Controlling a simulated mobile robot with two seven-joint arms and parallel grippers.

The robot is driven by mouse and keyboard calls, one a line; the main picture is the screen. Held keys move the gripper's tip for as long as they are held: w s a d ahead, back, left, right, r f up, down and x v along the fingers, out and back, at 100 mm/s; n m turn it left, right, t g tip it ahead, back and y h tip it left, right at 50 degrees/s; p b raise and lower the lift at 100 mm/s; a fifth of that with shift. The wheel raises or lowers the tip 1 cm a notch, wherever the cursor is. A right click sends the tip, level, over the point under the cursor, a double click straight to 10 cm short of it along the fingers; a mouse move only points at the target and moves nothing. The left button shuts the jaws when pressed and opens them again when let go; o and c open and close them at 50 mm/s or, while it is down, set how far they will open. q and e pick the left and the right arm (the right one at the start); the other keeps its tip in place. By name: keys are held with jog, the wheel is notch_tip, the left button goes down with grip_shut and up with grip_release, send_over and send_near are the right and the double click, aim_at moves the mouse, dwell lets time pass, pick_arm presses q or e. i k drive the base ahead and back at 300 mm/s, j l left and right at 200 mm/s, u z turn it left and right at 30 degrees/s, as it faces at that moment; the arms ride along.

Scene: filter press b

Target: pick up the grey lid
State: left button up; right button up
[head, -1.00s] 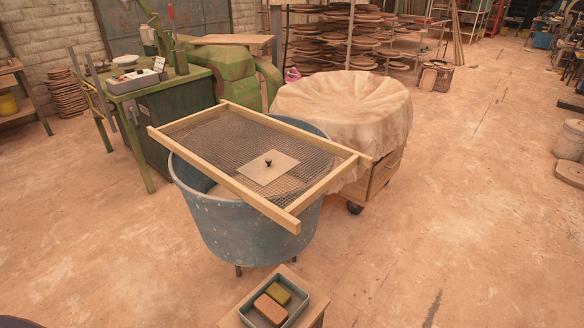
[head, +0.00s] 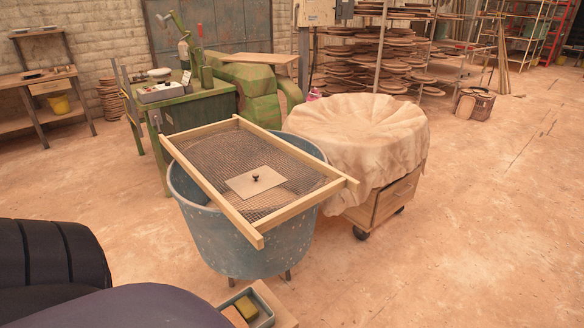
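A flat square pale plate with a small dark knob (head: 256,182) lies on the mesh of a wooden-framed sieve (head: 205,190). It looks like a lid, though its colour reads beige rather than grey. The sieve rests across the rim of a blue-grey tub (head: 240,245). Neither of my grippers is in view. Large dark rounded shapes at the lower left look like part of my own arm.
A grey box (head: 165,92) with a white round item (head: 159,73) stands on the green bench. A cloth-covered round load (head: 360,130) sits on a wheeled wooden cart right of the tub. A small tray (head: 250,308) is at the bottom edge. Floor is free at right.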

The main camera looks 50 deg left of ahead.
aim_at(249, 185)
jog(key=i+l+z, duration=0.1)
jog(key=i+l, duration=0.2)
jog(key=i, duration=0.15)
jog(key=i+l+z, duration=0.15)
jog(key=i, duration=0.35)
jog(key=i+u, duration=0.4)
jog(key=i+l+u, duration=0.15)
jog(key=i+u, duration=0.3)
jog(key=i, duration=0.15)
jog(key=i+u, duration=0.55)
jog(key=u, duration=0.2)
jog(key=i+l+u, duration=0.1)
jog(key=i+u, duration=0.4)
jog(key=u, duration=0.25)
jog(key=i+u, duration=0.15)
jog(key=u, duration=0.2)
jog(key=i+l+u, duration=0.15)
jog(key=u, duration=0.25)
